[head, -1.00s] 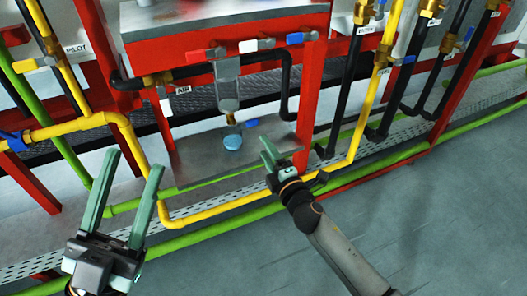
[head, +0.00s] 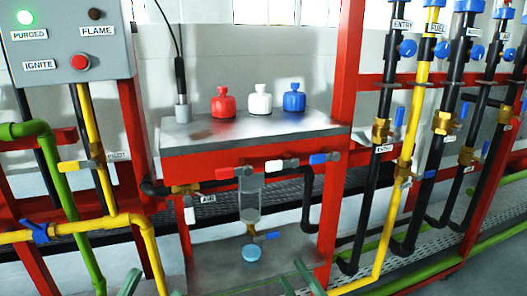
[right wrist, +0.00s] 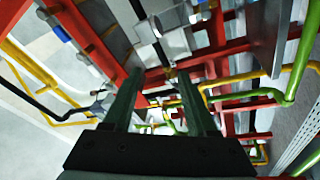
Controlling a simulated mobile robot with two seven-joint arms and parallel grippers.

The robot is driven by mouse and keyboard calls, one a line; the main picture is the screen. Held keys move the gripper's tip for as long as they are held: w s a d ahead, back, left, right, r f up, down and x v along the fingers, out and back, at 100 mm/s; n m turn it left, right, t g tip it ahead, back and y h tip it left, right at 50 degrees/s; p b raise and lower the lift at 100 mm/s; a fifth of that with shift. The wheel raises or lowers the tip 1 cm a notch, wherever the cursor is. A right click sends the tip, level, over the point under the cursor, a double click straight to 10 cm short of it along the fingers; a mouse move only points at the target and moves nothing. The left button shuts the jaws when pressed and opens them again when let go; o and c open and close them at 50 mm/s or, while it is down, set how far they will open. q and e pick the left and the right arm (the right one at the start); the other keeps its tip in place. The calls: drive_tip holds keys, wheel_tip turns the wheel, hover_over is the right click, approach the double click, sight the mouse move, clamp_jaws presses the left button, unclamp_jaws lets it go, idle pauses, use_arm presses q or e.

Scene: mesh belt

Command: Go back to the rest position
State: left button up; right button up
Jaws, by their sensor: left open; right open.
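My left gripper (head: 152,288) shows only its green fingertips at the bottom edge of the head view, left of centre. My right gripper (head: 297,280) shows its green fingertips at the bottom edge, right of centre. In the right wrist view its two fingers (right wrist: 158,88) stand apart with nothing between them. Both grippers are open and empty. The rest of both arms is outside the head view.
A red-framed bench (head: 253,152) carries a red bottle (head: 223,104), a white bottle (head: 260,101) and a blue bottle (head: 294,99). A light-blue cap (head: 251,253) sits below. Yellow pipes (head: 408,140), green pipes (head: 75,205) and a control box (head: 68,45) flank it.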

drive_tip(key=s+d+r+m+t+y, duration=0.2)
drive_tip(key=s+d+r+m+y, duration=0.1)
drive_tip(key=s+r, duration=0.65)
drive_tip(key=s+d+r+m+t+y, duration=0.2)
drive_tip(key=s+d+r+m, duration=0.1)
drive_tip(key=s+r, duration=0.65)
use_arm(q)
drive_tip(key=w+a+f+n+g+y+p, duration=0.4)
drive_tip(key=w+f+n+y+p, duration=0.5)
drive_tip(key=p, duration=0.8)
use_arm(e)
drive_tip(key=w+d+f+m+g+h, duration=0.2)
drive_tip(key=w+f+m+g+h, duration=0.3)
drive_tip(key=w+f+m+h, duration=0.4)
use_arm(q)
drive_tip(key=s+f+n+g+y+p, duration=0.1)
drive_tip(key=s+f+g+y+p, duration=0.3)
drive_tip(key=s+f+g+p, duration=0.4)
drive_tip(key=s+p, duration=0.3)
drive_tip(key=p, duration=0.1)
drive_tip(key=shift+a+f+g, duration=0.15)
drive_tip(key=shift+f+g, duration=0.25)
use_arm(e)
drive_tip(key=s+d+f+g+h, duration=0.2)
drive_tip(key=s+f+g+h, duration=0.1)
drive_tip(key=s+f+g, duration=0.5)
drive_tip(key=s+f, duration=0.1)
drive_tip(key=s, duration=0.1)
drive_tip(key=shift+s+f+m, duration=0.4)
